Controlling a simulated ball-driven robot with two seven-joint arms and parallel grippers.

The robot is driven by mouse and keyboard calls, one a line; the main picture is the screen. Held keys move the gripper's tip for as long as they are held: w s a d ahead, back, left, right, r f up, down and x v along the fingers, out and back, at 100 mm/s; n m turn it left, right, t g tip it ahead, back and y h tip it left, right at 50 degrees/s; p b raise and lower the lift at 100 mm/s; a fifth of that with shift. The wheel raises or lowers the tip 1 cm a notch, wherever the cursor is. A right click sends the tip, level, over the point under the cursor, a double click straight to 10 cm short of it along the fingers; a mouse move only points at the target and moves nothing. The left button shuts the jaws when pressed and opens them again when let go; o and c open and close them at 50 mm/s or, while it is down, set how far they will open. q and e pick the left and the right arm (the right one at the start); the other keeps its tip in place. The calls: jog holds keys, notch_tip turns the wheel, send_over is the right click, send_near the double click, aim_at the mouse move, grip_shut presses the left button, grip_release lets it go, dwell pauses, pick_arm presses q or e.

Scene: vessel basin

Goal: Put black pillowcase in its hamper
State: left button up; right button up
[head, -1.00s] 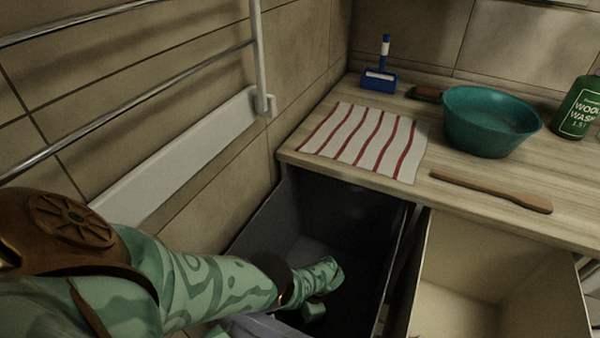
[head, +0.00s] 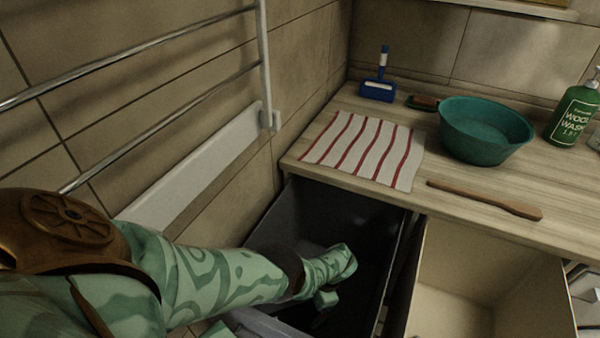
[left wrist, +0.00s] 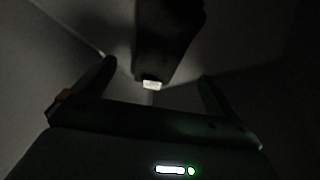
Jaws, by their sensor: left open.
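The dark grey hamper (head: 325,205) stands under the counter's left end. My left gripper (head: 338,284) reaches down into its mouth with the fingers apart. In the left wrist view a black cloth-like shape with a small white tag, likely the black pillowcase (left wrist: 170,40), lies beyond and between the open fingertips (left wrist: 157,70). That view is very dark, so I cannot tell whether the cloth touches a finger. In the head view the pillowcase cannot be made out against the dark hamper. My right gripper is not in view.
A cream hamper (head: 455,270) stands to the right of the dark one. The counter above holds a striped towel (head: 365,150), a teal basin (head: 485,130), a wooden paddle (head: 485,200), a blue brush (head: 378,88) and a green bottle (head: 573,115). A metal rail (head: 150,52) is on the left wall.

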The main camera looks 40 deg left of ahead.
pick_arm(q)
jog(key=p+v, duration=0.1)
jog(key=v, duration=0.4)
jog(key=shift+p, duration=0.3)
